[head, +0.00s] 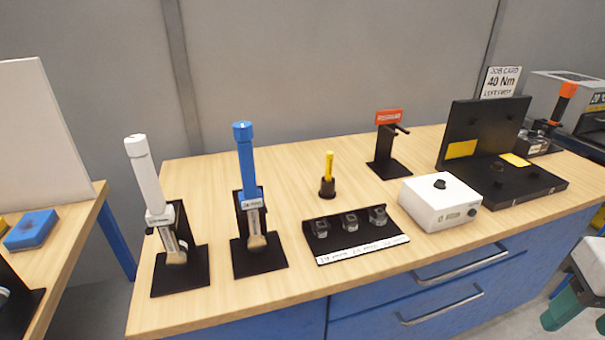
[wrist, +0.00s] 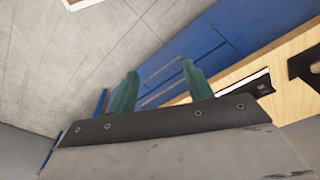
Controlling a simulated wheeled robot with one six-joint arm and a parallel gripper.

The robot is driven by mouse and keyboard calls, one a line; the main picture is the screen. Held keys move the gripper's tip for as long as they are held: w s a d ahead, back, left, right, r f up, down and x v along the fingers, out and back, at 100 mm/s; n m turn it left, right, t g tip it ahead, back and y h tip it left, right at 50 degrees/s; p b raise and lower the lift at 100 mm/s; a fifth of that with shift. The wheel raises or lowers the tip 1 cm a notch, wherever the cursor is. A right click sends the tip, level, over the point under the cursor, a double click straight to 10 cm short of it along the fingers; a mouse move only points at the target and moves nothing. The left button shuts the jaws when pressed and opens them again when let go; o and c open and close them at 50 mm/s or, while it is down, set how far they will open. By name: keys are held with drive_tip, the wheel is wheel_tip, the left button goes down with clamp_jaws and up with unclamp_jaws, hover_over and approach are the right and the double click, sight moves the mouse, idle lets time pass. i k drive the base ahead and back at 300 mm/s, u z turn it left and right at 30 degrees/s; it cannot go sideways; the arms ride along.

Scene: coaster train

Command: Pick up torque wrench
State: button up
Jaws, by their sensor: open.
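A torque wrench with a white handle (head: 146,178) stands upright in a black stand (head: 180,278) at the left of the wooden bench. A second torque wrench with a blue handle (head: 246,165) stands upright in a similar black stand (head: 260,262) to its right. A third tool with an orange grip (head: 562,100) is at the far right, partly cut off from clear view. My gripper (head: 582,318) is low at the right edge, in front of the bench and far from the white and blue wrenches. In the wrist view its green fingers (wrist: 158,70) are apart and empty.
Between lie a socket tray (head: 360,247), a yellow-handled tool (head: 329,170), a red-topped stand (head: 384,168), a white box (head: 440,205) and a black fixture (head: 500,185). A job card (head: 501,82) reads 40 Nm. Blue drawers (head: 440,300) with handles front the bench.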

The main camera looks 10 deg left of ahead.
sight(159, 214)
drive_tip(key=z, duration=0.3)
drive_tip(key=k, duration=1.2)
drive_tip(key=u, duration=1.7)
drive_tip(key=i, duration=0.5)
drive_tip(key=u, duration=0.1)
